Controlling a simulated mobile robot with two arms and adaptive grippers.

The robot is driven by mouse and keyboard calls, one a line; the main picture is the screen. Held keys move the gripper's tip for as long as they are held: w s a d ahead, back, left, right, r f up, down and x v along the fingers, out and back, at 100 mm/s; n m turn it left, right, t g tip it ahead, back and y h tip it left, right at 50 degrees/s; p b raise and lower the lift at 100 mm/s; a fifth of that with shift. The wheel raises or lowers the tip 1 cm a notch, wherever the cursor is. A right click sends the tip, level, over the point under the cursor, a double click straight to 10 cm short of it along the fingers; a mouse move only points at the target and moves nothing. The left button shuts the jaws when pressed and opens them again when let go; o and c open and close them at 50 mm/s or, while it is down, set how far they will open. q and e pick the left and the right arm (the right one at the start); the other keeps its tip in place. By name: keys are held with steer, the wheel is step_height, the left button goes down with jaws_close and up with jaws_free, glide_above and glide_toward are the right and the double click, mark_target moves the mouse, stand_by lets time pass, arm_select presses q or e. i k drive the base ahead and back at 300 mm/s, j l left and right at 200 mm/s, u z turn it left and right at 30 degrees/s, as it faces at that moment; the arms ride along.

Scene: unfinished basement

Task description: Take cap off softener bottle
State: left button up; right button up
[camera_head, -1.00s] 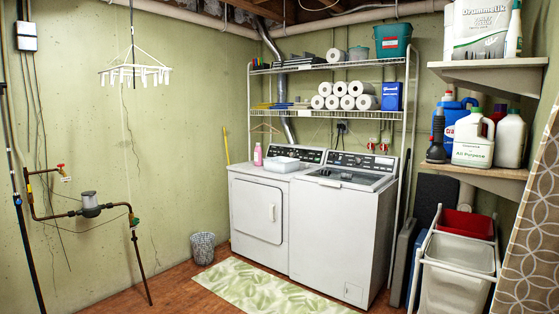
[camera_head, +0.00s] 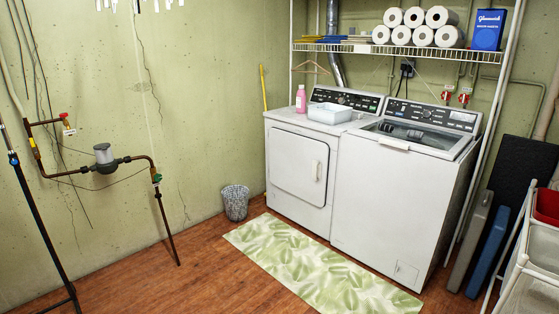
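A small pink bottle (camera_head: 301,98) with a light cap (camera_head: 301,87) stands upright on top of the left white machine (camera_head: 301,150), near its back left corner. It looks like the softener bottle, but its label is too small to read. A white tub (camera_head: 330,114) sits just to the right of it on the same machine. Neither of my grippers is in view.
A washer (camera_head: 399,185) stands right of the first machine. A green leaf-patterned mat (camera_head: 315,262) lies in front. A wire basket (camera_head: 235,203) stands left, a laundry sorter (camera_head: 540,255) right. The wooden floor (camera_head: 200,278) at the front left is clear.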

mark_target(302, 96)
steer(key=i, duration=3.3)
steer(key=i+j+z, duration=0.15)
steer(key=i, duration=1.45)
steer(key=i+j+z, duration=0.2)
steer(key=i, duration=0.15)
steer(key=l, duration=0.1)
